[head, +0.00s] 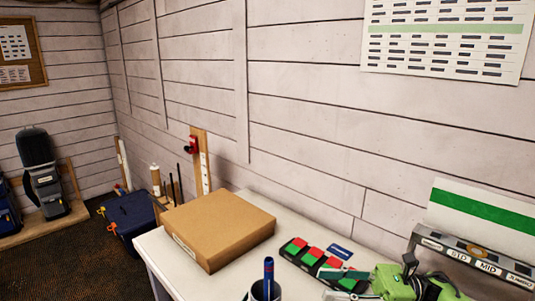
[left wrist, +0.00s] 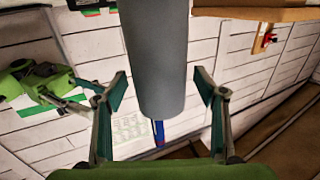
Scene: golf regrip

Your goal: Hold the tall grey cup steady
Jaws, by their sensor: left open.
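The tall grey cup (head: 265,292) is at the bottom edge of the head view, mostly cut off, with a dark blue stick (head: 268,270) standing in it. In the left wrist view, which looks upside down, the cup (left wrist: 155,60) stands between the fingers of my left gripper (left wrist: 161,80). These fingers are open, with a visible gap on each side of the cup. My right gripper (head: 335,284), green with grey fingers, is right of the cup in the head view; its fingers look apart and empty. It also shows at the left of the left wrist view (left wrist: 85,95).
A cardboard box (head: 222,228) lies on the white table (head: 160,255), left of the cup. A dark tray with red and green blocks (head: 312,255) lies behind the right gripper. A grey labelled rack (head: 470,258) stands at the right.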

